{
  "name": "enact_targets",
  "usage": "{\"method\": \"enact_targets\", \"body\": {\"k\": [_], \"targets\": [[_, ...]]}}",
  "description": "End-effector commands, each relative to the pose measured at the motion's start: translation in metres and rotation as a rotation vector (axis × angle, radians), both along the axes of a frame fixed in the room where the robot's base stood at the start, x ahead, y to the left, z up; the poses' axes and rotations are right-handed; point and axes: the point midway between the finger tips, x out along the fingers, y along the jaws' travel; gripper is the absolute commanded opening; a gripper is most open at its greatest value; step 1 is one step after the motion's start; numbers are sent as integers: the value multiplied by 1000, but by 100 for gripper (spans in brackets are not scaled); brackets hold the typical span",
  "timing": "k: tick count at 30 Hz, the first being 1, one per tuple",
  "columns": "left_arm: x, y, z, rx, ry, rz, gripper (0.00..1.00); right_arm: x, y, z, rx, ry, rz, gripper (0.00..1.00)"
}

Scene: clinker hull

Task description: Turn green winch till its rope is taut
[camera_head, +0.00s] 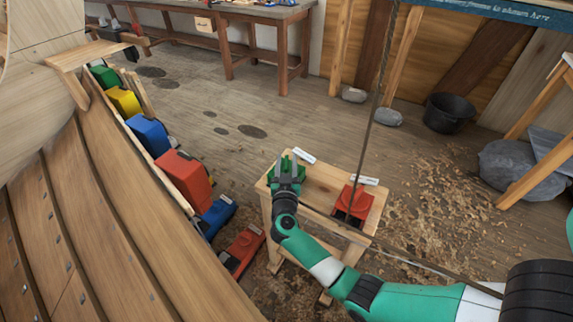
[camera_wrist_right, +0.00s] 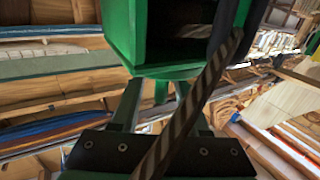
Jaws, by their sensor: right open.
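The green winch (camera_head: 279,171) sits on the left part of a small wooden bench (camera_head: 322,184), mostly hidden by my right gripper (camera_head: 289,172). The right gripper is open and at the winch; I cannot tell whether it touches it. In the right wrist view, a green box-like body (camera_wrist_right: 120,30) fills the top, just ahead of the gripper (camera_wrist_right: 160,105). A brown twisted rope (camera_wrist_right: 190,110) crosses diagonally in front of it there. In the head view, a rope (camera_head: 420,262) runs from the bench to the lower right. My left gripper is out of view.
A red winch (camera_head: 352,204) stands on the same bench, with a rope (camera_head: 378,85) rising from it. A wooden hull (camera_head: 120,200) with several coloured clamps, including a red one (camera_head: 184,178), fills the left. A black bucket (camera_head: 448,112) and grey stones (camera_head: 515,165) lie beyond the shavings.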

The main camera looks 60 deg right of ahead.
Motion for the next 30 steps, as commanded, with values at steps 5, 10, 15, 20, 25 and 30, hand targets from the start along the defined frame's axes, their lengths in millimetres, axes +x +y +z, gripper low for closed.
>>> {"method": "enact_targets", "body": {"k": [5,10,15,20,25,30], "targets": [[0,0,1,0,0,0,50,0,0,0,0,0,0,41],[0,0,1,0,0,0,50,0,0,0,0,0,0,11],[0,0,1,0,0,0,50,0,1,0,0,0,0,0],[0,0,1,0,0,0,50,0,1,0,0,0,0,0],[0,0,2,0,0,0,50,0,1,1,0,-1,-15,0],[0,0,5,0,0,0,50,1,1,2,0,1,-71,0]]}}
